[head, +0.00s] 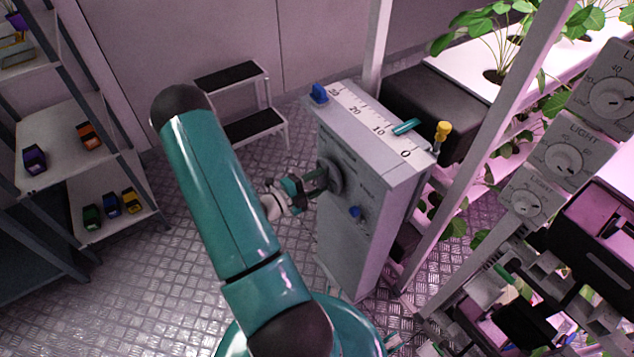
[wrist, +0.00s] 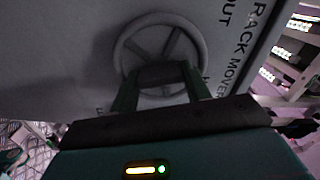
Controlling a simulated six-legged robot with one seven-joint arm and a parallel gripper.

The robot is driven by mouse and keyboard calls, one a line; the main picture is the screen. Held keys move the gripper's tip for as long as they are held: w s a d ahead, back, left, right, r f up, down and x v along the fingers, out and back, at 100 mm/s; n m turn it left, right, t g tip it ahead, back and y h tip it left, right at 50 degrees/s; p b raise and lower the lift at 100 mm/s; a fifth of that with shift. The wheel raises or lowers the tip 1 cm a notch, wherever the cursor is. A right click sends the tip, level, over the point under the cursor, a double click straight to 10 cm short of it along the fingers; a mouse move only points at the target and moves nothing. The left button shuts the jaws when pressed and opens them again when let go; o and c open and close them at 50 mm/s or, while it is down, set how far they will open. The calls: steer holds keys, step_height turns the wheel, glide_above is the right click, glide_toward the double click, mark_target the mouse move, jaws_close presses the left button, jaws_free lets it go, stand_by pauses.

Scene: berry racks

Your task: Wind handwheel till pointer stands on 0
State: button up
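A grey cabinet (head: 355,225) carries a white scale (head: 362,112) on top, with numbers running from 25 at the far left end to 0 at the near right end. The teal pointer (head: 407,127) lies across the scale's right edge, between 10 and 0, nearer to 10. The handwheel (head: 329,178), a grey spoked wheel, is on the cabinet's left face; it also shows in the wrist view (wrist: 122,50). My gripper (head: 312,184) is at the wheel. In the wrist view its two teal fingers flank a dark block (wrist: 161,75) before the hub; whether they grip the wheel is unclear.
A step stool (head: 240,100) stands behind. Shelves are left; a plant rack post (head: 490,130) is close right.

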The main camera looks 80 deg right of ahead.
steer(key=shift+m, duration=0.3)
steer(key=m, duration=0.3)
steer(key=shift+w, duration=0.1)
steer(key=shift+o, duration=0.2)
steer(key=m, duration=0.4)
steer(key=shift+m, duration=13)
steer(key=shift+m, duration=0.3)
